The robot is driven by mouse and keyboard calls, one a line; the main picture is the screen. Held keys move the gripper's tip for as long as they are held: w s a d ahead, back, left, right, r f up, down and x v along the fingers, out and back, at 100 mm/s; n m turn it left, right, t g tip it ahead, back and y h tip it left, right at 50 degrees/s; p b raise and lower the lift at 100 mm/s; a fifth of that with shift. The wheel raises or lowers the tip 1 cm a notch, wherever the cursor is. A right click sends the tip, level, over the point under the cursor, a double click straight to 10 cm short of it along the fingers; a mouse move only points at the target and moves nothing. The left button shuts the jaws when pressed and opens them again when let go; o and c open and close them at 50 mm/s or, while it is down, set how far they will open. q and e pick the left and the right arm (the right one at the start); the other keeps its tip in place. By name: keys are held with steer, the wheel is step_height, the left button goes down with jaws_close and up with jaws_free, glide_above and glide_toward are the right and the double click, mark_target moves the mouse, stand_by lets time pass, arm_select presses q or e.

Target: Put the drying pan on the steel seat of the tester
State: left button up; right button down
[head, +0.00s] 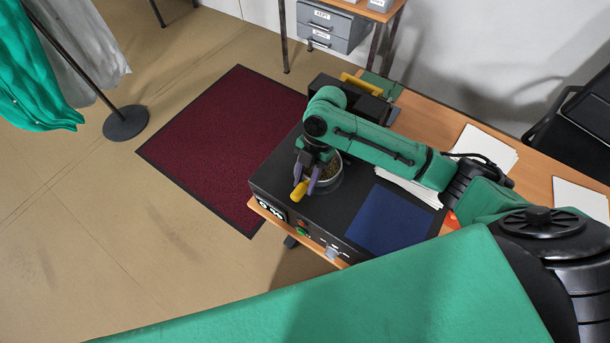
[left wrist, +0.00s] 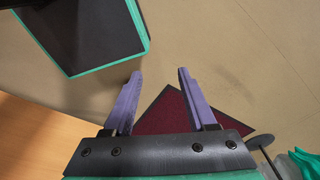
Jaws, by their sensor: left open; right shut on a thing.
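The drying pan (head: 331,185) is a grey round pan with brown grainy contents and a yellow handle (head: 299,191). It is at the left part of the top of the black tester (head: 277,178) in the head view. My right gripper (head: 304,184) is shut on the pan's yellow handle, its purple fingers on either side. The steel seat is not visible; the pan and gripper cover that area. I cannot tell whether the pan touches the tester. My left gripper (left wrist: 156,85) is open and empty in the left wrist view, above the floor beside the table.
The tester has a blue pad (head: 390,219) and front buttons, and stands on a wooden table (head: 425,120). White papers (head: 484,150) lie behind my right arm. A dark box with a yellow bar (head: 361,84) stands behind the tester. A dark red mat (head: 215,140) lies on the floor.

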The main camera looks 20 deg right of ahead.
steer(key=shift+w+f, duration=0.1)
steer(key=shift+f, duration=0.45)
arm_select(q)
steer(key=shift+s+f, duration=0.35)
steer(key=shift+s, duration=0.1)
steer(key=shift+r, duration=0.15)
arm_select(e)
steer(key=shift+r+p, duration=0.15)
steer(key=shift+p, duration=0.2)
arm_select(q)
steer(key=shift+a+r, duration=0.1)
steer(key=shift+r, duration=0.15)
steer(key=shift+w+f+b, duration=0.15)
steer(key=shift+f+b, duration=0.25)
steer(key=shift+b, duration=0.05)
arm_select(e)
steer(key=shift+f, duration=0.7)
jaws_free()
